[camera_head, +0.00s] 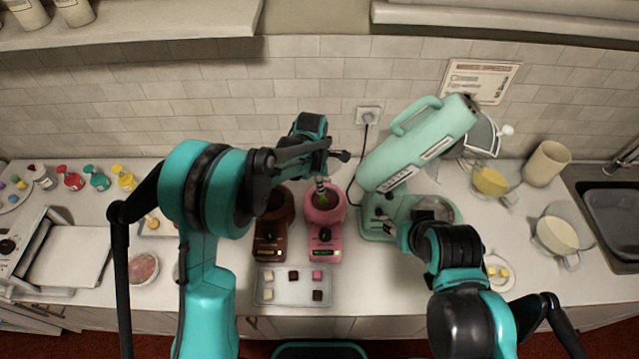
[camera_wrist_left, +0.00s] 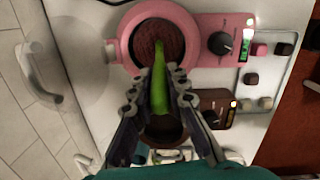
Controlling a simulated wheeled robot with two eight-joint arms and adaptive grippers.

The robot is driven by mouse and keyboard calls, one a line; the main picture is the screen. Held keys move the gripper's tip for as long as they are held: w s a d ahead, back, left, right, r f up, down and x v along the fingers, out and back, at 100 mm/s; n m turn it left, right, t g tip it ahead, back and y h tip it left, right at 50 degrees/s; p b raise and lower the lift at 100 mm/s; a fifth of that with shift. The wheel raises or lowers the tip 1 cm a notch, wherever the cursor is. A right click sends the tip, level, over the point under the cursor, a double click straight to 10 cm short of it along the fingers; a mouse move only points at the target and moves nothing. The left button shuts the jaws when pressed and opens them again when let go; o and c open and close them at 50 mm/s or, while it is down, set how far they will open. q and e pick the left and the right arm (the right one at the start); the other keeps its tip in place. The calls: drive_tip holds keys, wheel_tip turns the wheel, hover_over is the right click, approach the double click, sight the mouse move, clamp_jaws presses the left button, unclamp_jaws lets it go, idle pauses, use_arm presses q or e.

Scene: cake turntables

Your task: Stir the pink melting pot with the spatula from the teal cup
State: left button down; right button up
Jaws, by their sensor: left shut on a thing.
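The pink melting pot (camera_head: 337,216) stands on the counter in the middle of the head view, and its pink rim also shows in the wrist view (camera_wrist_left: 124,47). Its bowl looks brown inside. My left gripper (camera_head: 325,165) is above the pot, its fingers shut on the green spatula (camera_wrist_left: 158,92). The spatula's green end (camera_head: 322,196) points down at the bowl and overlaps its brown inside in the wrist view; contact with the bowl cannot be told. I cannot make out the teal cup.
A brown melting pot (camera_head: 270,240) stands close to the left of the pink one. A tray (camera_head: 284,297) of small cubes lies in front. A mint stand mixer (camera_head: 378,218) stands close on the right. The tiled wall is behind.

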use_arm(q)
drive_tip(key=shift+f, duration=0.15)
drive_tip(key=shift+f+b, duration=0.5)
drive_tip(key=shift+b, duration=0.2)
